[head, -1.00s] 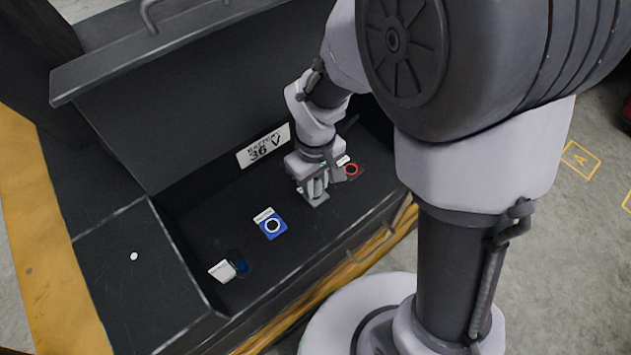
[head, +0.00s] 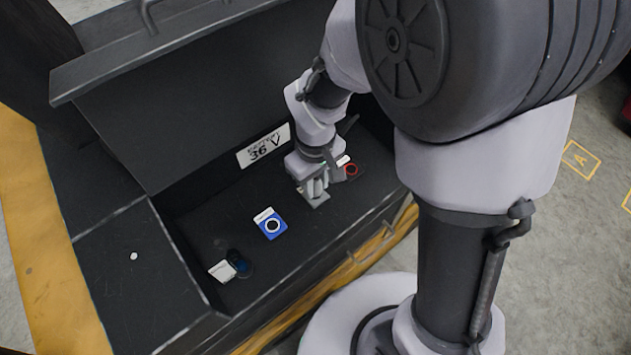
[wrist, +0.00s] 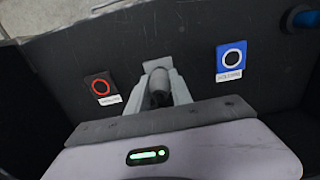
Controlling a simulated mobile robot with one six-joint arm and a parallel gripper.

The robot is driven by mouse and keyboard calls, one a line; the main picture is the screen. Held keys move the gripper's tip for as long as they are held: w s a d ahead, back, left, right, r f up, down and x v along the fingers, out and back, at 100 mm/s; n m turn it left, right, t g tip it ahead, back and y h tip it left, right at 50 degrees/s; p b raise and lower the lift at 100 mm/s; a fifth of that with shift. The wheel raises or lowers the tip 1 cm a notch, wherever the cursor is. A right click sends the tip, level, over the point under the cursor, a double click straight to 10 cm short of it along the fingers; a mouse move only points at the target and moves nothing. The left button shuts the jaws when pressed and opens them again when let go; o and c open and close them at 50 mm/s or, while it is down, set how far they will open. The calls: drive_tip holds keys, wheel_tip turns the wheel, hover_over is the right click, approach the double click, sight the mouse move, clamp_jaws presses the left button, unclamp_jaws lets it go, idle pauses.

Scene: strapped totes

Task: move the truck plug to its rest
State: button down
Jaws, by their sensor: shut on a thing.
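My gripper (wrist: 160,92) points down at the floor of the open battery box, between a red-ringed plate and a blue-ringed plate. It is shut on a dark grey cylindrical piece (wrist: 159,97), which appears to be the truck plug; the fingers hide most of it. A light grey plate or tab (wrist: 157,66) shows just beyond the fingertips. The blue-ringed plate (head: 272,224) also shows in the wrist view (wrist: 231,60). The label wording is too small to read.
A dark blue round piece (head: 239,262) with a white label (head: 222,271) lies at the box's near left. The raised lid (head: 170,110) stands behind, and a "36 V" sign (head: 263,146) is on the back wall.

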drive_tip(key=shift+f+b, duration=0.5)
drive_tip(key=shift+f, duration=0.15)
idle(0.4)
drive_tip(key=c, duration=1.1)
unclamp_jaws()
drive_tip(key=shift+o, duration=0.2)
wheel_tip(320, 180, up, 18)
drive_tip(key=p, duration=0.5)
drive_tip(key=shift+f+p, duration=0.25)
drive_tip(key=shift+p, duration=0.15)
